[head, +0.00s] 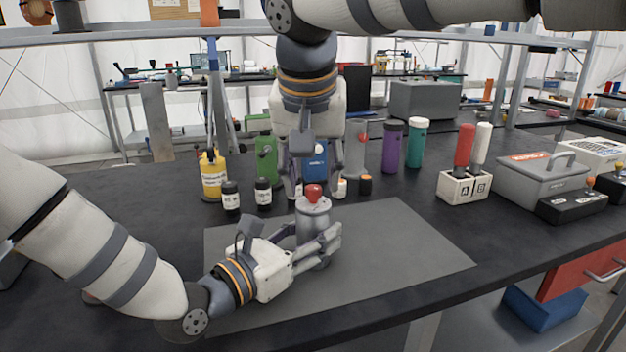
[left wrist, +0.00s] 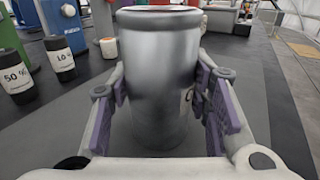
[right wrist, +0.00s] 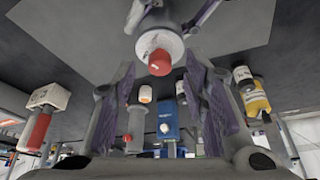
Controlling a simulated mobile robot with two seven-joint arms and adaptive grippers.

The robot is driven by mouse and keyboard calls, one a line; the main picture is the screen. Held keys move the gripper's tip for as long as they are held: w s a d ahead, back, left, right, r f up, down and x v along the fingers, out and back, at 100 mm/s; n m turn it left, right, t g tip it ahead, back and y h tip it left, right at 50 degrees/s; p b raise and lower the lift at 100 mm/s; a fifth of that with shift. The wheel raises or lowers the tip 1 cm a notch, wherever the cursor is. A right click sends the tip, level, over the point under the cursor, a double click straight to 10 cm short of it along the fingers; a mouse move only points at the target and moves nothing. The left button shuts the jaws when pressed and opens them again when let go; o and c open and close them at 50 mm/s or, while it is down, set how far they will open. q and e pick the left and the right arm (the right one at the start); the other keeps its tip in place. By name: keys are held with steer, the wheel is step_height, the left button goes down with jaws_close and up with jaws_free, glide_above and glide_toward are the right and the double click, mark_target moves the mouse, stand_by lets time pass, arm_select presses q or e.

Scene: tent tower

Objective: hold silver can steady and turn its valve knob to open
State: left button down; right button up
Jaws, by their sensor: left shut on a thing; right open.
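The silver can (head: 313,230) stands upright on the grey mat, with a red valve knob (head: 313,192) on its top. My left gripper (head: 318,245) is shut around the can's body from the left, and the left wrist view shows the can (left wrist: 158,85) between its fingers. My right gripper (head: 316,185) points down just behind and above the knob, open and empty. In the right wrist view the red knob (right wrist: 160,62) is beyond the open fingertips (right wrist: 163,75), apart from them.
Behind the can stand small black-capped bottles (head: 263,193), a yellow bottle (head: 213,174), a purple cylinder (head: 392,146) and a teal cylinder (head: 417,143). A white A/B holder (head: 463,187) and a grey case (head: 541,177) are at right. The grey mat (head: 400,245) is clear right of the can.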

steer(key=shift+x, duration=0.75)
steer(key=shift+c, duration=0.5)
jaws_close()
